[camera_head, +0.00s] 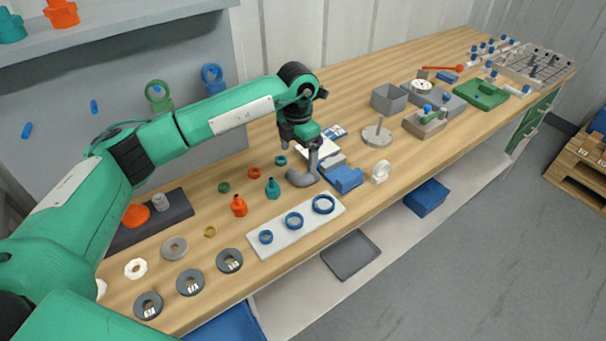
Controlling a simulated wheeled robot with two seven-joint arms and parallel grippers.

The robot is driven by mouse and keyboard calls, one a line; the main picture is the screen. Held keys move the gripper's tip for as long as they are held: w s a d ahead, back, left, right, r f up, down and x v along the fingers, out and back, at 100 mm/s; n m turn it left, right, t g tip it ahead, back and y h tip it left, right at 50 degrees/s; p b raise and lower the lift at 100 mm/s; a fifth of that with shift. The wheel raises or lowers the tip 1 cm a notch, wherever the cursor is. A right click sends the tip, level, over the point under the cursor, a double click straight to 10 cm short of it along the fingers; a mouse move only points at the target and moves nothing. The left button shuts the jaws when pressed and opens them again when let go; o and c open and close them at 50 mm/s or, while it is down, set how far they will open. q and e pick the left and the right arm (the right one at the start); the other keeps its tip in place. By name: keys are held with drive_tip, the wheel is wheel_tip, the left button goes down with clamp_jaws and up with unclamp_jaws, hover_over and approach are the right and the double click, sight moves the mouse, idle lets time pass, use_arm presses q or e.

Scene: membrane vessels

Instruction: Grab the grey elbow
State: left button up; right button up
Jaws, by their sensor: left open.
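The grey elbow (301,179) is a curved pipe piece on the wooden bench near the middle of the view. One end points left along the bench and the other rises toward my left gripper (314,152). My left gripper is open and points down, directly over the elbow's raised end. The fingertips are small and partly hidden, so I cannot tell whether they touch the elbow. My right gripper is not in view.
A white board with blue rings (293,221) lies in front. Teal (272,189) and orange (239,206) fittings stand to the left. A round plate with a post (377,137) stands farther right.

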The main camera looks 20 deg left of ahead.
sight(299, 174)
use_arm(q)
wheel_tip(299, 174, down, 4)
drive_tip(key=shift+w+r, duration=0.15)
drive_tip(key=shift+r, duration=0.1)
drive_tip(key=shift+f+p, duration=0.55)
drive_tip(key=shift+p, duration=0.05)
wheel_tip(299, 174, down, 4)
drive_tip(key=shift+d+r+p, duration=0.1)
drive_tip(key=shift+r+p, duration=0.1)
drive_tip(key=shift+p, duration=0.4)
drive_tip(key=shift+f, duration=0.3)
drive_tip(key=c, duration=1.1)
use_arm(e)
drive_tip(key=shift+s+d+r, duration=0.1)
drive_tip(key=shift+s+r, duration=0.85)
use_arm(q)
drive_tip(key=shift+r, duration=0.1)
